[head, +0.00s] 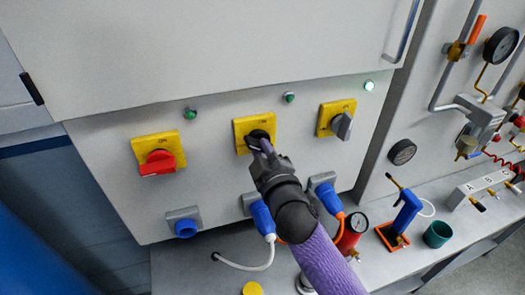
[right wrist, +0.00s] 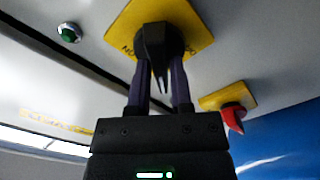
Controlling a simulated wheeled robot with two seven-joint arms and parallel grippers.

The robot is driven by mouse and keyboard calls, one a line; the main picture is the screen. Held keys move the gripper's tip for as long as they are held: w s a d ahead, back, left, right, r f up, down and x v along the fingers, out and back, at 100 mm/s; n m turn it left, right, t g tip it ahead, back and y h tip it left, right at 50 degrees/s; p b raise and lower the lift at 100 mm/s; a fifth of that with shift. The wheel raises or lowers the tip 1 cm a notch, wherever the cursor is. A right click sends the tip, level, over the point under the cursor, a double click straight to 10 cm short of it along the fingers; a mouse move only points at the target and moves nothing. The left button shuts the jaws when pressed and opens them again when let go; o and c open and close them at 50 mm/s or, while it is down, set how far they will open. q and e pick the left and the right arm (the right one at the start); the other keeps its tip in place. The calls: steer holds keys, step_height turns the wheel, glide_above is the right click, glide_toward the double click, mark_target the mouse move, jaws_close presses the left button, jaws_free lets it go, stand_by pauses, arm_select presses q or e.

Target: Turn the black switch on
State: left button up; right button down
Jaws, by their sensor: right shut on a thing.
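The black switch (head: 256,135) sits on the middle yellow plate (head: 242,127) of the grey panel and is partly hidden by my right gripper. It shows larger in the right wrist view (right wrist: 158,40), on its yellow plate (right wrist: 193,18). My right gripper (head: 262,144) has its fingers shut on the black knob; they also show in the right wrist view (right wrist: 159,84). The knob's exact angle is hard to tell. The green lamp (head: 290,97) above this switch looks unlit. My left gripper is not in view.
A red switch (head: 158,163) is to the left and a grey switch (head: 342,124) to the right, each on a yellow plate. The lamp (head: 369,86) above the grey one glows. Blue plugs (head: 262,217) are below. A blue pump (head: 407,210) and gauges stand at right.

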steer(key=m+p, duration=0.3)
steer(key=m, duration=0.7)
steer(key=shift+d, duration=0.15)
steer(key=shift+m, duration=0.5)
steer(key=c, duration=0.5)
jaws_free()
steer(key=v, duration=1)
steer(key=shift+r, duration=0.1)
